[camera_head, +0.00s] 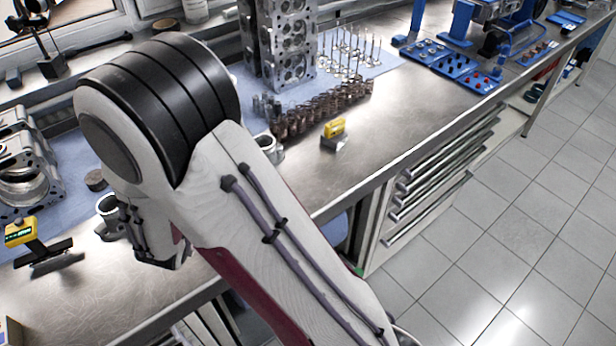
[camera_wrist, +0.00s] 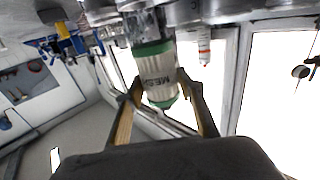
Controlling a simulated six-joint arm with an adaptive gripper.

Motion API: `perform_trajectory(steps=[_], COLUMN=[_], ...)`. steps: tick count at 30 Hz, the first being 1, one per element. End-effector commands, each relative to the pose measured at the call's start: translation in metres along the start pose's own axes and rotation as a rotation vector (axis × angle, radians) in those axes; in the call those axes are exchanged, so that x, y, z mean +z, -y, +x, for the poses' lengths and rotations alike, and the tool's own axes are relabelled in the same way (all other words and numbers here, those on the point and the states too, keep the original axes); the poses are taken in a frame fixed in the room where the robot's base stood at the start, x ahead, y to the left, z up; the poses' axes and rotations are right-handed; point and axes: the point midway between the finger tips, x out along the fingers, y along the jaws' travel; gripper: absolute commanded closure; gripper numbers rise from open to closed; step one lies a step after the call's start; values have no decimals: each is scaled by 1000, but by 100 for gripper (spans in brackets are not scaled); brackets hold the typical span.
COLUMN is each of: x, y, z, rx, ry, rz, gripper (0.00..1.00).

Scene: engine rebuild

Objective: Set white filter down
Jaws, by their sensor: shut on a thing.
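In the wrist view the white filter (camera_wrist: 158,78) is a pale cylinder with green bands and dark "MESH" lettering. My gripper (camera_wrist: 162,92) is shut on it, one finger on each side of its body. The filter's far end reaches toward grey metal parts at the top of the view; I cannot tell whether it touches anything. In the head view my arm hides most of my gripper (camera_head: 160,250), which is low over the near bench, and the filter cannot be made out there.
The metal workbench (camera_head: 420,100) holds an engine block (camera_head: 290,45), springs (camera_head: 320,108) and a yellow-topped tool (camera_head: 334,130). Another yellow tool (camera_head: 20,233) and a metal cylinder (camera_head: 108,208) are near my gripper. Bare bench shows left of my arm; tiled floor (camera_head: 500,220) lies right.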

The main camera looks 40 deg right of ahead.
Motion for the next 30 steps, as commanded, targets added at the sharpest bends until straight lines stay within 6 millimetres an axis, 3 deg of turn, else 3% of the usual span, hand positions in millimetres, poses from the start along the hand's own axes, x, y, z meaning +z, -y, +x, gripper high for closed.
perform_trajectory(steps=[15, 30], x=[-13, -25], y=[-67, -134], z=[76, 134], rx=[65, 78], ry=[-1, -1], rz=[1, 0], gripper=[87, 87])
